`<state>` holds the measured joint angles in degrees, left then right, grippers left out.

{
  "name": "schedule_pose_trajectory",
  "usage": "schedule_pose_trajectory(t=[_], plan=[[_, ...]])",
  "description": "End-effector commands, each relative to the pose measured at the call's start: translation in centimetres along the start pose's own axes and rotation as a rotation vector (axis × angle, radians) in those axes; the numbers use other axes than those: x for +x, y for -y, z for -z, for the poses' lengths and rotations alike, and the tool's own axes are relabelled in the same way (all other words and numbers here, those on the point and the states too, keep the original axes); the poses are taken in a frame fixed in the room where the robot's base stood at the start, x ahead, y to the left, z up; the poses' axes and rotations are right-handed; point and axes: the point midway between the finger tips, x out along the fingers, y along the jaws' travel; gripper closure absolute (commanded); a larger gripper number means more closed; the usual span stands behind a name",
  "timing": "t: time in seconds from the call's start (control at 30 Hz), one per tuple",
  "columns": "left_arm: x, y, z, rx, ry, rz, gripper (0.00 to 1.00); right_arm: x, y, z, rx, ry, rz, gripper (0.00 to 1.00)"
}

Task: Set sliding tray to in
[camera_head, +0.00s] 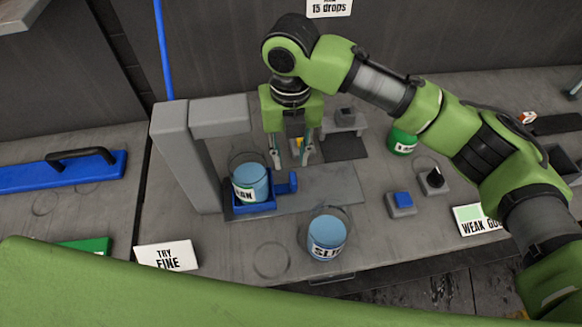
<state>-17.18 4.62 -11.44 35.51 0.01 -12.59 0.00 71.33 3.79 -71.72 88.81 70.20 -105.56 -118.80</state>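The blue sliding tray (255,207) sits at the foot of the grey stand on the left of the machine base. A blue can, its label partly cut off from view, stands in it. The tray's blue handle (290,183) sticks out to the right. My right gripper (292,157) points down just above and behind the handle, with its fingers apart and nothing seen between them. I cannot tell whether a finger touches the handle. My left gripper is not in view.
The grey stand (186,158) overhangs the tray. A second blue can (327,232) stands at the front. A blue button box (400,204), a dark knob (433,180) and a green can (402,140) are to the right. A long blue bar (55,175) lies left.

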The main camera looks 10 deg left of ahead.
Motion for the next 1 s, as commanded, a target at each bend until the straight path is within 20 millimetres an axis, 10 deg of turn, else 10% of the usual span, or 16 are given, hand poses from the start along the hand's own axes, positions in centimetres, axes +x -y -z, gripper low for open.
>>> schedule_pose_trajectory(t=[0.8,1.0], plan=[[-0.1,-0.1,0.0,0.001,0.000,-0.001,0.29,-2.9,-0.1,0.0,-0.001,-0.001,0.000,0.72],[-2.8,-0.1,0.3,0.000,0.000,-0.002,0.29,-5.7,-0.1,0.0,-0.001,-0.001,0.000,0.72]])
